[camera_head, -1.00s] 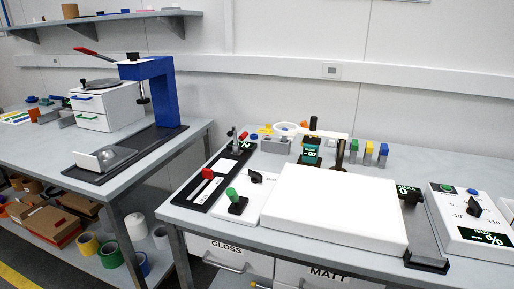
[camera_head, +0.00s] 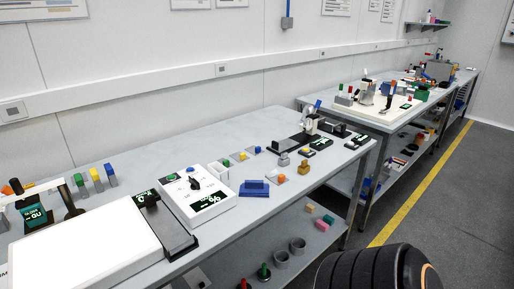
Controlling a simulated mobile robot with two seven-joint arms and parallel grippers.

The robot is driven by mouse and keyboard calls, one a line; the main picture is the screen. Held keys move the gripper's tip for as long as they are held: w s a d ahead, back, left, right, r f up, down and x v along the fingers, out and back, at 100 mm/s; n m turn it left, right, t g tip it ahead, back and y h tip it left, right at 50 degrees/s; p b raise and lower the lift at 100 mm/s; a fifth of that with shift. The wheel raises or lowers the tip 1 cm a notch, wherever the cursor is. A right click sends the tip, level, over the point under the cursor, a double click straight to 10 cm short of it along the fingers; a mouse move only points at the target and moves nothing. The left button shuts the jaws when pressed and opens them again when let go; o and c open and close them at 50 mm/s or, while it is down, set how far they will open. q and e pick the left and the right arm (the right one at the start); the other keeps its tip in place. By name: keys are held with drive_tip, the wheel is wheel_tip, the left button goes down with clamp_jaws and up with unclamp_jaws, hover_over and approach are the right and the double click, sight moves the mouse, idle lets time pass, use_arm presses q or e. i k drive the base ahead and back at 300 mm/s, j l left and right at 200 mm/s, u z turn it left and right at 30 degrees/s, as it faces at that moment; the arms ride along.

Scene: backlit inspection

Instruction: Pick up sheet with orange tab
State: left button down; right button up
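I cannot make out any sheet with an orange tab. A small orange piece (camera_head: 281,179) sits on a grey block on the near bench, but it is too small to tell what it is. A wide white flat-topped box (camera_head: 85,250) lies at the lower left of the bench. Neither gripper is in view. A dark rounded part of my own arm shows at the bottom right.
On the near bench (camera_head: 240,222) stand a white control box with a green display (camera_head: 198,194), a blue block (camera_head: 254,188) and several small instruments. A second bench (camera_head: 385,120) stands beyond. Open floor with a yellow line (camera_head: 420,190) lies at right.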

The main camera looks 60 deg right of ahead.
sight(275, 178)
drive_tip(key=z, duration=2.1)
drive_tip(key=u, duration=0.45)
drive_tip(key=i+l+u, duration=0.15)
drive_tip(key=l+u, duration=0.6)
drive_tip(key=i+l+u, duration=0.1)
drive_tip(key=l, duration=0.4)
drive_tip(key=l+u, duration=0.1)
drive_tip(key=l, duration=0.35)
